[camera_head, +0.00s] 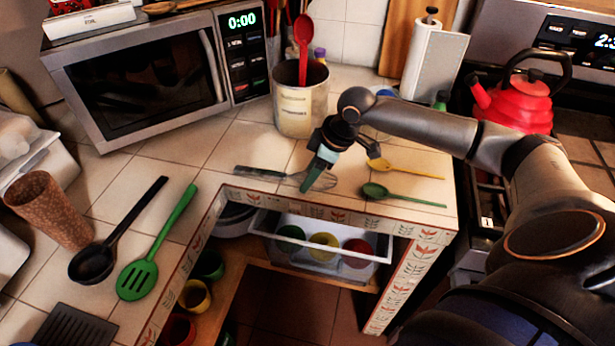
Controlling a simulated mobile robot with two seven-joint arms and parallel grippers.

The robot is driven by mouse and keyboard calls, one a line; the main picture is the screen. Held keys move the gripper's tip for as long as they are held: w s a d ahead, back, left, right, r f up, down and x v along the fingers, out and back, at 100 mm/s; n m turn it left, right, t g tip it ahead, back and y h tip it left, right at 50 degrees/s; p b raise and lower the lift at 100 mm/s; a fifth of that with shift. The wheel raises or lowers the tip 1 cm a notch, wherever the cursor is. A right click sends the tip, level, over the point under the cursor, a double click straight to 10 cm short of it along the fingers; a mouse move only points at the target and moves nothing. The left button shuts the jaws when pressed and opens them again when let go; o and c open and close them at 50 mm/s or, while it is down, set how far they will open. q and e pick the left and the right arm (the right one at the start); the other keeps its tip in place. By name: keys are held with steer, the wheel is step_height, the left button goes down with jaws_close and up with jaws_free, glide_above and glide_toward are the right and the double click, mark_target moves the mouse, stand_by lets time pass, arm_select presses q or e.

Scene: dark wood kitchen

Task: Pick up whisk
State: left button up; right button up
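The whisk (262,173) lies on the tiled counter near its inner front edge. Its dark handle points left and its wire head points right. My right gripper (311,181) reaches in from the right, with its teal fingers pointing down at the wire head. The fingers hide part of the wires. I cannot tell whether they touch the whisk or whether they are apart. My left gripper is not in view.
A yellow spoon (408,169) and a green spoon (404,196) lie right of the whisk. A utensil crock (300,100) stands behind it, beside a microwave (150,75). An open drawer (268,243) with bowls is below. A black ladle (92,262) and green spatula (140,277) lie left.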

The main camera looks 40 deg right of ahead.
jaws_close()
stand_by(0.4)
